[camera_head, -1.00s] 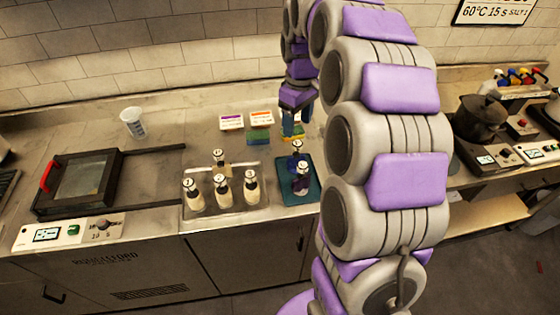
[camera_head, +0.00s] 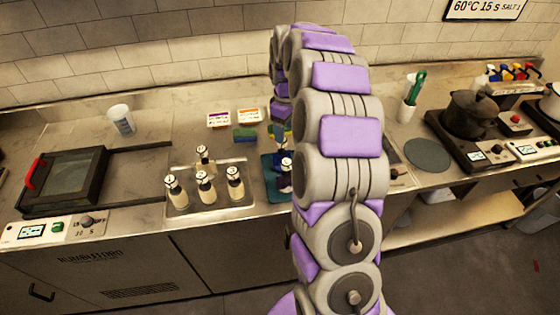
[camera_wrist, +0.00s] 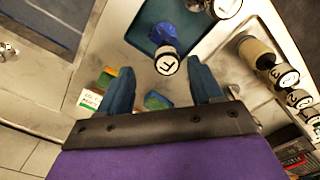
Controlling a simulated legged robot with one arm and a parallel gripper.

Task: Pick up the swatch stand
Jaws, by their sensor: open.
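No part is clearly marked as the swatch stand. The likeliest candidate is a small green, blue and yellow block (camera_head: 244,134) at the back of the counter, beside two small labelled white tubs, purple (camera_head: 218,120) and orange (camera_head: 250,115). The block also shows in the wrist view (camera_wrist: 156,101), between and beyond my fingers. My gripper (camera_wrist: 161,68) is open and empty, its blue fingers pointing down at the counter. A dark bottle with a white cap (camera_wrist: 167,62) stands near the fingertips. In the head view my arm partly hides the gripper (camera_head: 281,130).
A teal tray (camera_head: 270,178) holds dark bottles close to my gripper. A metal tray (camera_head: 215,207) of several white-capped cream bottles is left of it. A black press (camera_head: 70,180), a beaker (camera_head: 122,120) and, at right, a pot (camera_head: 470,113) stand on the counter.

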